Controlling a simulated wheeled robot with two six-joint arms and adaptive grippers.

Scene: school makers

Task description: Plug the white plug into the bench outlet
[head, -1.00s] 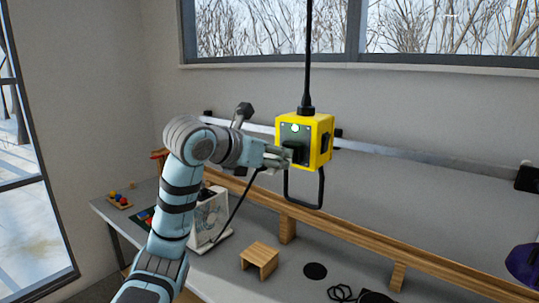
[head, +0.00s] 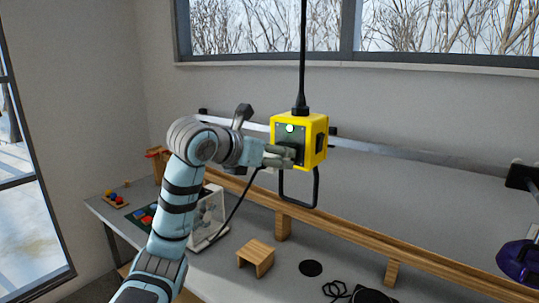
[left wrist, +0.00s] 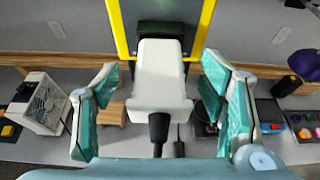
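The bench outlet is a yellow box (head: 315,136) hanging from a black cord, with a dark face and a lit green light. The white plug (left wrist: 161,78) is in the middle of the left wrist view, its far end against the outlet's dark face (left wrist: 160,28). Its prongs are hidden, and its black cable leads back toward my wrist. My left gripper (head: 286,155) is at the outlet's face. In the left wrist view its teal fingers (left wrist: 163,108) stand apart on both sides of the plug, with gaps. My right gripper is not in view.
A black hoop (head: 298,187) hangs under the outlet. A metal rail (head: 400,153) runs along the wall behind. On the bench are a white fan box (head: 207,217), a wooden block (head: 256,256) and a wooden ledge (head: 345,230). A purple object (head: 518,260) is at the right.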

